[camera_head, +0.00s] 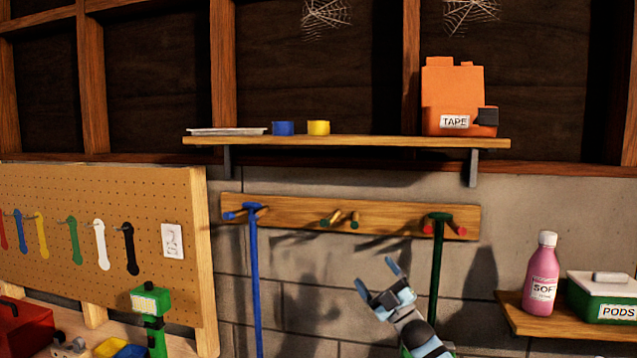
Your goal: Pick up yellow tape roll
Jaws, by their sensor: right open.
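The yellow tape roll (318,128) sits on the wooden wall shelf (370,141), right of a blue tape roll (283,128). Nothing touches or covers it. My right gripper (376,274) is below the shelf, in front of the peg rail, and to the lower right of the yellow roll. Its two fingers are spread and nothing is between them. My left gripper does not show.
An orange tape dispenser (455,90) stands at the shelf's right end; a flat white item (226,131) lies at its left end. A peg rail (300,208) holds blue and green handled tools. A pink bottle (541,275) and green box (601,297) stand at right.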

